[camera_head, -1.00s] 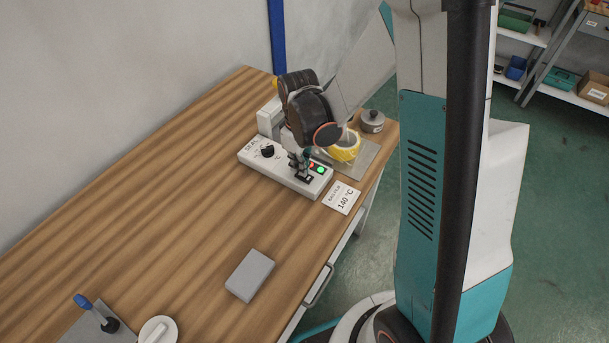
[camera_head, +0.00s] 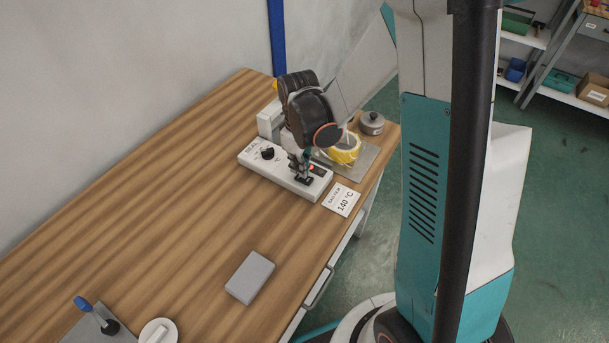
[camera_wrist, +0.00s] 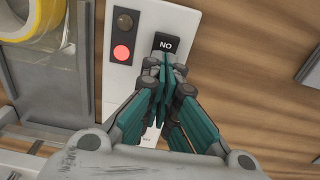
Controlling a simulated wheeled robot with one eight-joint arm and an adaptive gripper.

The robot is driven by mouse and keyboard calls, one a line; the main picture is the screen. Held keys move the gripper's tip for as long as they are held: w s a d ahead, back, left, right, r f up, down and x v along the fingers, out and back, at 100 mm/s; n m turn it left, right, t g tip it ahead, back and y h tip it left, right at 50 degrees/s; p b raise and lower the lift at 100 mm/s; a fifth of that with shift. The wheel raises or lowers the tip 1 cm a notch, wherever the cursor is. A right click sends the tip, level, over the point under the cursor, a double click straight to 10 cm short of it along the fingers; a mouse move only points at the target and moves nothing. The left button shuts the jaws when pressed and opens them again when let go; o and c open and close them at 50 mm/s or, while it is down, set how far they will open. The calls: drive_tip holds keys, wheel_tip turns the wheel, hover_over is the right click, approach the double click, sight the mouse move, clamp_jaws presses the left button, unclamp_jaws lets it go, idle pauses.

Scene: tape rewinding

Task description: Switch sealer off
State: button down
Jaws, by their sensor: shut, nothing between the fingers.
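The sealer (camera_head: 277,177) is a white box with a black dial (camera_head: 267,153), standing on the wooden bench. In the wrist view, its black switch (camera_wrist: 165,43) reads "NO" beside two lamps. The red lamp (camera_wrist: 121,53) is lit; the other lamp (camera_wrist: 124,21) is dark. My gripper (camera_head: 303,178) is over the switch end of the sealer. In the wrist view, my gripper (camera_wrist: 163,62) is shut and empty, with its fingertips at the switch's lower edge. The fingers hide part of the switch, and I cannot tell whether they touch it.
A yellow tape roll (camera_head: 345,149) sits on a grey plate beside the sealer. A lidded grey pot (camera_head: 372,123) stands behind it. A "140 °C" card (camera_head: 341,199) and a grey block (camera_head: 250,277) lie nearer on the bench (camera_head: 160,200). The bench's middle is largely clear.

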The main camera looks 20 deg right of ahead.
drive_tip(key=shift+r+p, duration=1.8)
drive_tip(key=shift+r, duration=1.05)
drive_tip(key=shift+r, duration=0.1)
